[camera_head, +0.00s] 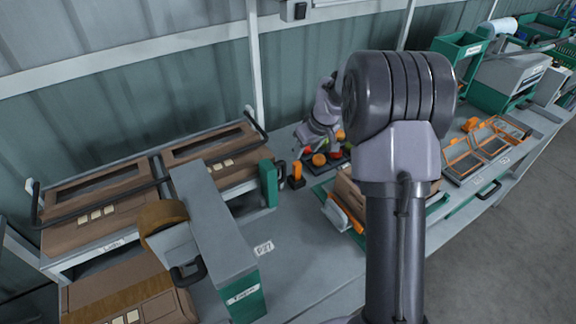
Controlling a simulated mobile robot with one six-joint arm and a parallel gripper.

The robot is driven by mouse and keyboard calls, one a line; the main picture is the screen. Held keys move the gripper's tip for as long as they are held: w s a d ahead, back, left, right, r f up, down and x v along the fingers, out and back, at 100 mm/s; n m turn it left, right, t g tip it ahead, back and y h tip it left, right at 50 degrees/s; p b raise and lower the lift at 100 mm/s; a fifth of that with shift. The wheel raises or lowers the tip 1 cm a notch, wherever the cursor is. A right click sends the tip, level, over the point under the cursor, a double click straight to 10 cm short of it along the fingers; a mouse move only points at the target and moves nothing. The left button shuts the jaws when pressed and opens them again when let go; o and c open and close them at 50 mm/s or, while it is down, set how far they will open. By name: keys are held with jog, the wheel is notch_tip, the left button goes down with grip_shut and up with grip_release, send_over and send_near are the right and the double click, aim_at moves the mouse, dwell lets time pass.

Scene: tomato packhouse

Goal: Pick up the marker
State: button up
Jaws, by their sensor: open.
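I cannot make out a marker for certain in this view. A small upright orange and dark object (297,176) stands on the bench between a green block and a tray of tomatoes; it is too small to tell what it is. My arm reaches over the bench, and its large elbow and forearm hide part of the middle. My gripper (302,152) is small and far off, just above and behind the orange object, beside the tomatoes. It is open, and I see nothing held in it.
Red and orange tomatoes (319,159) lie in a dark tray. A grey box with a green end (243,297) and brown panelled cases (100,200) stand at left. Orange-framed trays (487,146) and a green bin (458,52) are at right. Bare bench lies around the printed label (263,248).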

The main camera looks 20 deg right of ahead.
aim_at(298, 166)
jog(key=b+x, duration=0.1)
jog(key=x, duration=0.6)
jog(key=shift+f+b, duration=0.25)
jog(key=shift+b, duration=0.05)
jog(key=x, duration=0.2)
jog(key=b+x, duration=0.2)
jog(key=x, duration=0.1)
jog(key=shift+s+a+f, duration=0.2)
jog(key=shift+f, duration=0.25)
jog(key=shift+w+f, duration=0.1)
jog(key=shift+w, duration=0.05)
jog(key=shift+c, duration=0.8)
grip_shut()
